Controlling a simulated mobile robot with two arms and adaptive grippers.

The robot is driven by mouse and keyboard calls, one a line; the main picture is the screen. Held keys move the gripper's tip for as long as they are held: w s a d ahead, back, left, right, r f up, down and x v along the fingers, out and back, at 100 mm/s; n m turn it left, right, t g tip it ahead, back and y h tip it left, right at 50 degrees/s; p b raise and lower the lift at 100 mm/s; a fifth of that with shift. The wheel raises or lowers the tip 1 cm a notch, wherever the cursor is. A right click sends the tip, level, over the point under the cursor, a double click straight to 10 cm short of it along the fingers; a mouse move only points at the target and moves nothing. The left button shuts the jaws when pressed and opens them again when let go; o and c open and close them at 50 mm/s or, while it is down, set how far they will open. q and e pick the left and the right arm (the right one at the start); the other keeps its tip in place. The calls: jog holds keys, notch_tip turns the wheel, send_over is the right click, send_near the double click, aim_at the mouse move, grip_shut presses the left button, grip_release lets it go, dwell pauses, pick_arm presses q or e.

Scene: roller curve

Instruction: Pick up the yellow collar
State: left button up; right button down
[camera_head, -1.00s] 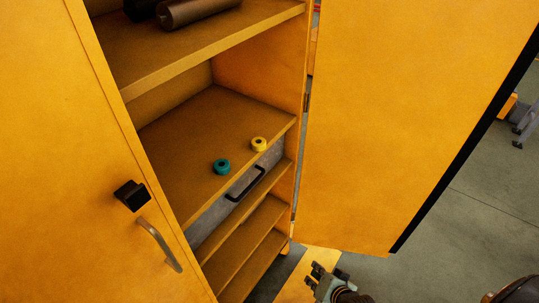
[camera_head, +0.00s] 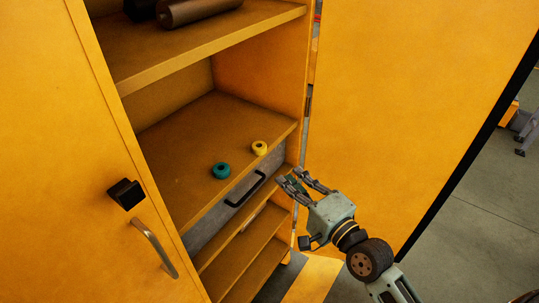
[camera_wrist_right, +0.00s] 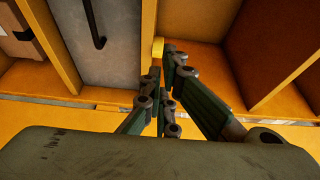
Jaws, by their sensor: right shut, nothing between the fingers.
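The yellow collar (camera_head: 259,150) is a small ring lying near the front edge of the middle shelf (camera_head: 190,140) in the open cabinet. A teal collar (camera_head: 221,172) lies on the same shelf, to its left and nearer the front. My right gripper (camera_head: 290,178) is shut and empty, in front of the cabinet, below and right of the yellow collar and apart from it. In the right wrist view, a small yellow piece (camera_wrist_right: 158,47), likely the collar, shows just beyond the fingertips (camera_wrist_right: 160,70), which partly cover it. My left gripper is not in view.
A grey drawer with a dark handle (camera_head: 246,190) sits directly below the shelf. The open right door (camera_head: 410,90) stands beside my right arm. The left door (camera_head: 60,160) is at the left. Dark cylinders (camera_head: 195,10) lie on the upper shelf.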

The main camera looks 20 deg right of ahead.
aim_at(263, 151)
jog(key=p+x, duration=0.1)
jog(key=x, duration=0.9)
jog(key=shift+p, duration=0.35)
jog(key=shift+x, duration=0.75)
jog(key=shift+w+a, duration=0.2)
jog(key=shift+w, duration=0.15)
jog(key=shift+s, duration=0.15)
